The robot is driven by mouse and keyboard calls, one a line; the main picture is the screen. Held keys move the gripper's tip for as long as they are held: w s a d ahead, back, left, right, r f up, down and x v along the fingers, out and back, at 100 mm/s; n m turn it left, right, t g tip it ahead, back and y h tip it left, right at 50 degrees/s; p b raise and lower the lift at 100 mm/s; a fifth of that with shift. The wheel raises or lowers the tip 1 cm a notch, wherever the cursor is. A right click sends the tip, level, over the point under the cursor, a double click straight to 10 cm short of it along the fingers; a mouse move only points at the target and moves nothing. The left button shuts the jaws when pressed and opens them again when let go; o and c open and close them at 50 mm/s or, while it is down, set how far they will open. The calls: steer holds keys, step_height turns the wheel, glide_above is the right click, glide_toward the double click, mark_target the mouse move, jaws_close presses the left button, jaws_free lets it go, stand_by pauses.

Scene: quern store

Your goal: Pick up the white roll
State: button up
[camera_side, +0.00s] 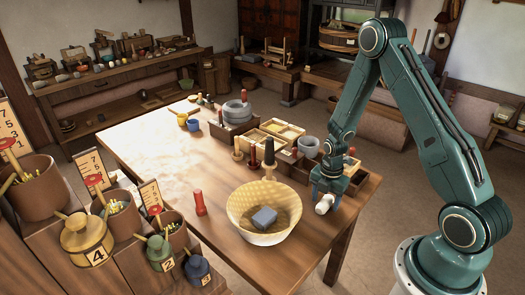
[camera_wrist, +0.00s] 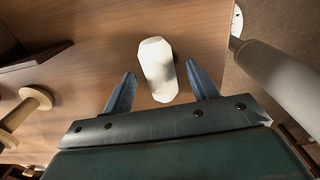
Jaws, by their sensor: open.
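The white roll (camera_side: 324,204) lies on the wooden table near its right front edge, just below my gripper in the side view. In the wrist view the white roll (camera_wrist: 158,70) is between and slightly ahead of the two blue fingers. My gripper (camera_wrist: 161,86) is open, with a finger on each side of the roll and a visible gap to each. In the side view my gripper (camera_side: 325,192) points down at the roll, and its fingertips are hard to make out there.
A woven basket (camera_side: 240,208) with a grey block (camera_side: 264,218) stands left of my gripper. A red peg (camera_side: 199,203) stands further left. Wooden trays (camera_side: 262,140) and several pegs are behind. The table's front right edge (camera_side: 352,222) is close to the roll.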

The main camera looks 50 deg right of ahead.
mark_target(326, 200)
steer(key=shift+f, duration=0.25)
stand_by(0.3)
steer(key=c, duration=1.1)
steer(key=shift+o, duration=0.2)
steer(key=shift+r, duration=0.15)
step_height(326, 200, up, 20)
stand_by(0.6)
